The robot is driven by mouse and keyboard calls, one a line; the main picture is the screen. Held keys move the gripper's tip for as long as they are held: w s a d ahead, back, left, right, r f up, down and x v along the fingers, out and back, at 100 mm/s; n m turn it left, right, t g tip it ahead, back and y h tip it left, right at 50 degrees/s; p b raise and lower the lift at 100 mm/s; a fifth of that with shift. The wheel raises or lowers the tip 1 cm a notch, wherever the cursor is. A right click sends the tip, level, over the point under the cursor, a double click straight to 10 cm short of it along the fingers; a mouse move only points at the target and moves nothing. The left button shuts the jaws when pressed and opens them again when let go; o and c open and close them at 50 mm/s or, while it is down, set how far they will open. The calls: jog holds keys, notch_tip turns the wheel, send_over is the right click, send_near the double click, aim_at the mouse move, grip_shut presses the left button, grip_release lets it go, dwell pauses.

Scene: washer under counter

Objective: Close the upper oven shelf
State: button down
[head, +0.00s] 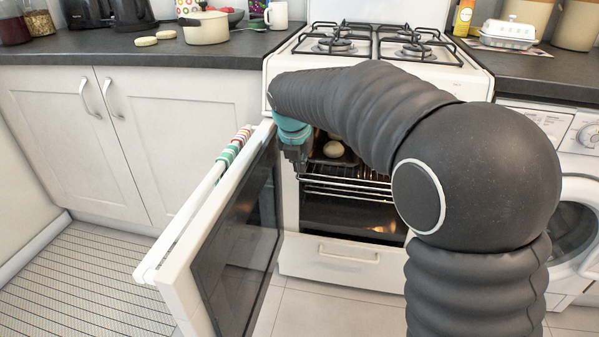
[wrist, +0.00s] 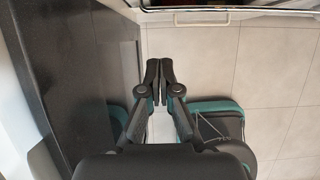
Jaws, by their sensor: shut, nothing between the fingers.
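The white oven (head: 340,262) stands open, with its glass-panelled door (head: 240,240) swung out to the left. Inside, the upper shelf, a wire rack (head: 345,188), runs across the cavity. A dark tray with a round pale bun on it (head: 333,149) sits above or on the rack; which one I cannot tell. My gripper (head: 299,160) is at the left side of the opening, between the door and the rack. In the wrist view my gripper (wrist: 159,68) is shut and empty, pointing at a wire edge at the top. My arm hides the right of the cavity.
A striped towel (head: 232,150) hangs on the door's handle bar. A white drawer front with a handle (head: 348,253) is below the cavity. A washer (head: 570,225) stands at right. Floor tiles (wrist: 275,65) show clear below the gripper; the door glass (wrist: 75,60) is close on its left.

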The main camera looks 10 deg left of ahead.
jog(key=t+b, duration=0.5)
jog(key=b, duration=0.6)
send_near(315, 174)
jog(key=x, duration=0.6)
jog(key=shift+d+f, duration=0.15)
jog(key=shift+f, duration=0.25)
jog(key=shift+w, duration=0.1)
